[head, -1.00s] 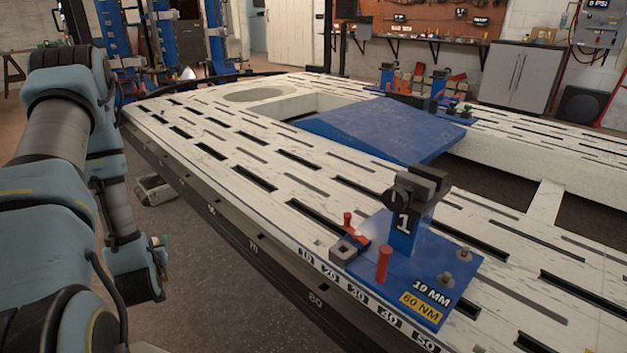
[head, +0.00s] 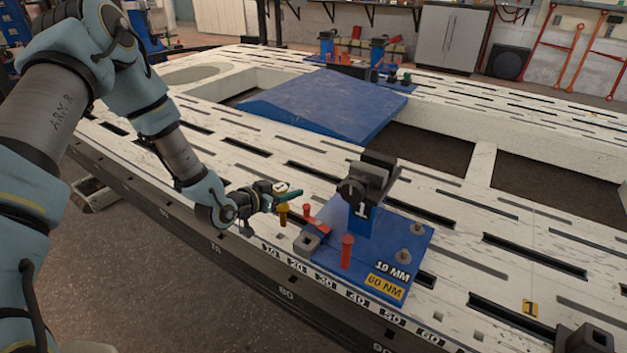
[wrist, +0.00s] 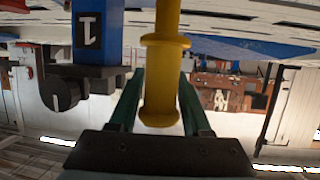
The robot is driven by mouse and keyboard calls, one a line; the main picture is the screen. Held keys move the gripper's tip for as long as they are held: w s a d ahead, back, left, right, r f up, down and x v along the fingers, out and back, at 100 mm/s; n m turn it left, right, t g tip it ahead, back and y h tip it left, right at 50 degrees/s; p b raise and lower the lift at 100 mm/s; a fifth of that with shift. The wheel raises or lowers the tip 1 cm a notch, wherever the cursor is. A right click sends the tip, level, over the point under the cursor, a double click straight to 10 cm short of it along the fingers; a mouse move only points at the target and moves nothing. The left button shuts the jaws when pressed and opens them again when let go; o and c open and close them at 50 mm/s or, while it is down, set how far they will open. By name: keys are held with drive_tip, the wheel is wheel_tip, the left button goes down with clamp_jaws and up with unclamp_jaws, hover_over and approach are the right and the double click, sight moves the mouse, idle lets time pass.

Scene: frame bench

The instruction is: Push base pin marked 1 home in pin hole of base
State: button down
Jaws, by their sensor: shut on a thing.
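The blue base (head: 345,262) lies on the white bench deck, with a post marked 1 (head: 361,205) and a dark clamp head on it. A grey block (head: 306,243) with a dark opening sits at its left corner; I cannot tell whether this is the pin hole. My gripper (head: 288,194), with green fingers, is shut on a yellow pin (head: 283,214), left of the post. The pin points down in the head view, apart from the block. In the wrist view the flanged yellow pin (wrist: 165,75) stands between the fingers, its tip out of frame.
A yellow plate marked 1 (head: 530,308) lies on the deck at right. A blue ramp (head: 325,105) lies behind. The slotted deck left of my gripper is clear.

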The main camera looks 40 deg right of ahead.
drive_tip(key=s+d+r+m+g, duration=0.2)
drive_tip(key=s+d, duration=0.2)
drive_tip(key=s, duration=0.1)
drive_tip(key=shift+s+d+p, duration=0.2)
drive_tip(key=shift+s+p, duration=0.1)
drive_tip(key=shift+p, duration=0.05)
drive_tip(key=shift+a, duration=0.1)
drive_tip(key=shift+f+b, duration=2.35)
drive_tip(key=shift+f, duration=0.55)
drive_tip(key=shift+f+b, duration=3.3)
drive_tip(key=shift+f, duration=0.7)
drive_tip(key=shift+c, duration=1.4)
unclamp_jaws()
drive_tip(key=shift+w+a, duration=0.1)
drive_tip(key=shift+a, duration=0.05)
